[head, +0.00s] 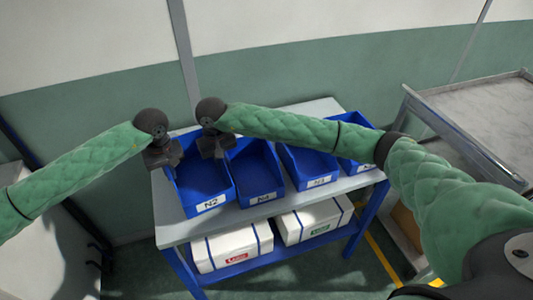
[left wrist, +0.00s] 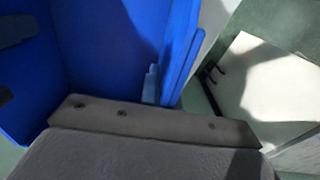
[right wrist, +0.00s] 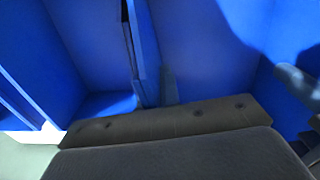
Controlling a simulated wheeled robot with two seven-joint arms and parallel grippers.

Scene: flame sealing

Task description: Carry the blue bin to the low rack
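The blue bin (head: 199,188) marked N2 is leftmost of several blue bins in a row on the rack's top shelf. It looks upright and empty; I cannot tell whether it touches the shelf. My left gripper (head: 164,156) is at its left wall, near the back. My right gripper (head: 214,148) is at its right wall, beside the neighbouring bin. In the left wrist view a fingertip (left wrist: 150,85) sits close against the inside of the bin wall. The right wrist view shows a fingertip (right wrist: 168,86) similarly close. Both grippers look closed on the walls; the outer fingers are mostly hidden.
Neighbouring blue bins (head: 255,168) stand close on the right. White strapped boxes (head: 232,248) rest on the lower shelf of the rack (head: 170,234). A metal cart (head: 470,115) stands at the right, a white surface (head: 50,245) at the left. A wall is behind.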

